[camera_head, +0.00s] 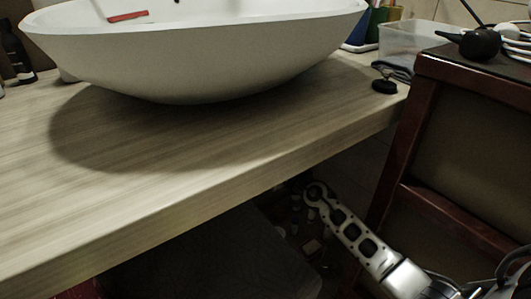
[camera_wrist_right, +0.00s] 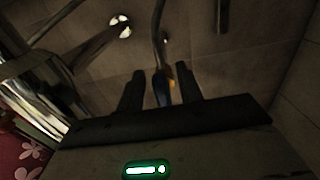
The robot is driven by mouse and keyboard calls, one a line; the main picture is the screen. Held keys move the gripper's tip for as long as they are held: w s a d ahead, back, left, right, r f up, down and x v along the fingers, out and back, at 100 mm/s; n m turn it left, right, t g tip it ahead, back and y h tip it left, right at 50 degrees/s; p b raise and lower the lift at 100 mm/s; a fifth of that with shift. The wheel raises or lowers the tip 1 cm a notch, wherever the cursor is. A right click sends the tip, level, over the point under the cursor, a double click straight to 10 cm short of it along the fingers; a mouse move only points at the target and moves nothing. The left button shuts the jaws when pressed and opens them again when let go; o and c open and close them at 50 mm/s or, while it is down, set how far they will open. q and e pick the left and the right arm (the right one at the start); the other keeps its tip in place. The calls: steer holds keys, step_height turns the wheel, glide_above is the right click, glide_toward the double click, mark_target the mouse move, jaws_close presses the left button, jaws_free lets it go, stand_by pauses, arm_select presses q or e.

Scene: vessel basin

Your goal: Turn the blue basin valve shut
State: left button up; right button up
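In the right wrist view, my right gripper (camera_wrist_right: 159,70) has its two dark fingers apart. A small dark blue piece, likely the blue valve (camera_wrist_right: 159,93), shows in the gap between them, under a thin hanging pipe (camera_wrist_right: 157,30). A small orange-yellow spot sits just right of it. I cannot tell whether the fingers touch the blue piece; the light is dim. In the head view, the white basin (camera_head: 200,60) stands on a wooden countertop (camera_head: 250,150). The valve does not show there. My left gripper is in neither view.
The countertop's front edge (camera_head: 200,235) runs diagonally, with dark space below it. A dark red wooden chair or cabinet frame (camera_head: 400,140) stands at right. A clear container (camera_head: 405,42) is on the counter. Shiny metal bars (camera_wrist_right: 95,42) and a tiled wall surround the gripper.

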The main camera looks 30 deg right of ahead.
jaws_close()
steer(key=shift+d+m, duration=0.1)
steer(key=shift+m, duration=0.3)
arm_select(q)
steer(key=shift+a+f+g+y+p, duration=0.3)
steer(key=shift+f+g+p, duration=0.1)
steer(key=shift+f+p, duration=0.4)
arm_select(e)
steer(key=shift+w+d+f+m, duration=0.1)
steer(key=shift+d+f+m, duration=0.35)
steer(key=shift+m, duration=2.45)
steer(key=shift+w+d+f+m, duration=0.1)
steer(key=shift+d+f+m, duration=0.35)
steer(key=shift+m, duration=2.45)
steer(key=shift+d+f+m, duration=0.3)
steer(key=shift+f+m, duration=0.2)
steer(key=shift+m, duration=2.4)
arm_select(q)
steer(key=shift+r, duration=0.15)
